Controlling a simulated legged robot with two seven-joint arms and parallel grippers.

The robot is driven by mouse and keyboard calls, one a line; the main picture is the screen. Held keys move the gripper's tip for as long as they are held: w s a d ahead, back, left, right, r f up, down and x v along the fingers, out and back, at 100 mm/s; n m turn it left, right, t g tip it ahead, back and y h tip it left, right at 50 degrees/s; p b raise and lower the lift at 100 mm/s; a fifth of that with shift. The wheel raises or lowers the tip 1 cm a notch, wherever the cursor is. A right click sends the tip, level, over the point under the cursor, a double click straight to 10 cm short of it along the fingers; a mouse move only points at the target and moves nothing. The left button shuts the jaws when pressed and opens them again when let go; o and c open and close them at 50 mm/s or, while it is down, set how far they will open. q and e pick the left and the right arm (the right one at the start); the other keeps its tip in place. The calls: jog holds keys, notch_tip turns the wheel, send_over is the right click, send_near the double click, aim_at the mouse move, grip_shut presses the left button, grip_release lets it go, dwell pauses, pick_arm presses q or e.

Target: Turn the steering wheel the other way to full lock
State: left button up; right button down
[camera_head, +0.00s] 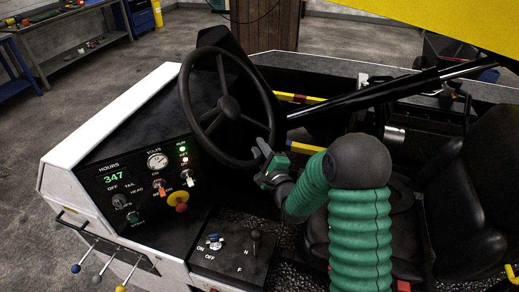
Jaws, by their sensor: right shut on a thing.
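The black steering wheel (187,95) stands tilted above the control panel of the loader, with spokes meeting at a dark hub (229,107). My right gripper (266,157) is at the lower right of the wheel rim and is shut on the rim there. The green sleeve of my right arm rises from the bottom of the picture to it. The fingers hide a small part of the rim. My left gripper is not in view.
The control panel (130,192) with lit lamps, switches and a red-yellow knob (181,207) lies left of and below the wheel. A gear lever (254,236) stands below. The black seat (477,150) is at the right. A yellow panel (450,25) crosses the upper right.

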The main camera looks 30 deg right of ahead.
jog(key=shift+a+f, duration=0.15)
jog(key=shift+f, duration=0.15)
jog(key=shift+w+d+r+n+t+y+b, duration=0.1)
jog(key=shift+w+d+n+t+y+b, duration=0.3)
jog(key=shift+b, duration=0.3)
jog(key=shift+w+d+n+t+y+b, duration=0.1)
jog(key=shift+d+n+t+y+b, duration=0.1)
jog(key=shift+d+n+y+b, duration=0.35)
